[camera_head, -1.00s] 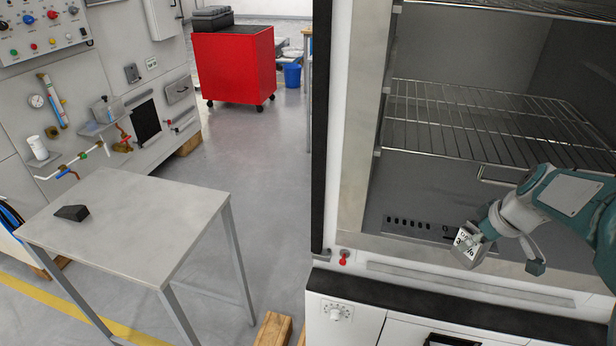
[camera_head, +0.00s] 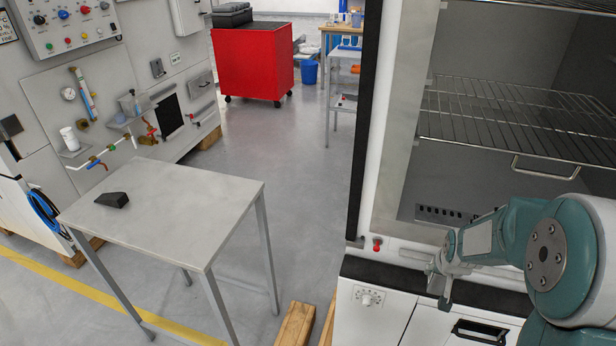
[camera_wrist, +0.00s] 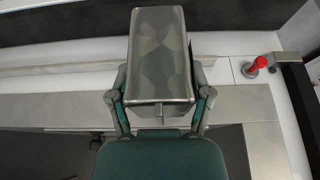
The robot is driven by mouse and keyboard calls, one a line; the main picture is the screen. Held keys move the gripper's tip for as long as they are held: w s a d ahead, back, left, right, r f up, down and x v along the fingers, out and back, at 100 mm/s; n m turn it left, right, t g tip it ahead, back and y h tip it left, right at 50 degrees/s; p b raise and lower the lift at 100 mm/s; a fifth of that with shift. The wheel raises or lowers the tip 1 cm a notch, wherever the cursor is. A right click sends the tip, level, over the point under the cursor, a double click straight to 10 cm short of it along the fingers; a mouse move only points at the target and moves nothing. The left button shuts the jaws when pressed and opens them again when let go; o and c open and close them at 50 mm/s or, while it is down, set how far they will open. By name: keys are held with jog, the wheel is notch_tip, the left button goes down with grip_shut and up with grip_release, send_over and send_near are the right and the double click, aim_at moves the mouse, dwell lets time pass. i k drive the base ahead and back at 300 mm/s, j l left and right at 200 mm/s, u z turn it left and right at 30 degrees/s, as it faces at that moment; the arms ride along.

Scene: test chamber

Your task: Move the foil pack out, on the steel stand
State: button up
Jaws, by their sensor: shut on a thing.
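My gripper (camera_wrist: 160,112) is shut on the foil pack (camera_wrist: 158,50), a silvery box-like pack with a faint diamond pattern, held between both fingers in the wrist view. In the head view my gripper (camera_head: 440,280) is at the chamber's front sill, above the white cabinet front; the pack is hard to make out there. The steel stand (camera_head: 165,210), a grey-topped table on thin legs, is to the left, well apart from my gripper. A dark wedge (camera_head: 112,200) lies on its top near the left edge.
The open chamber has a wire rack (camera_head: 510,120) with a front handle. A red knob (camera_head: 377,245) sits on its front frame, left of my gripper. A wooden pallet (camera_head: 297,322) lies on the floor between stand and cabinet. Most of the stand's top is bare.

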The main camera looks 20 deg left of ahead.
aim_at(180, 221)
jog(key=k+j, duration=0.15)
jog(key=j, duration=0.2)
jog(key=k+j, duration=0.1)
jog(key=j, duration=0.25)
jog(key=k+j, duration=0.15)
jog(key=j, duration=0.2)
jog(key=k+j, duration=0.1)
jog(key=j, duration=0.3)
jog(key=k+j, duration=0.15)
jog(key=j, duration=0.2)
jog(key=k+j, duration=0.1)
jog(key=j, duration=0.75)
jog(key=k+j, duration=0.1)
jog(key=j, duration=0.75)
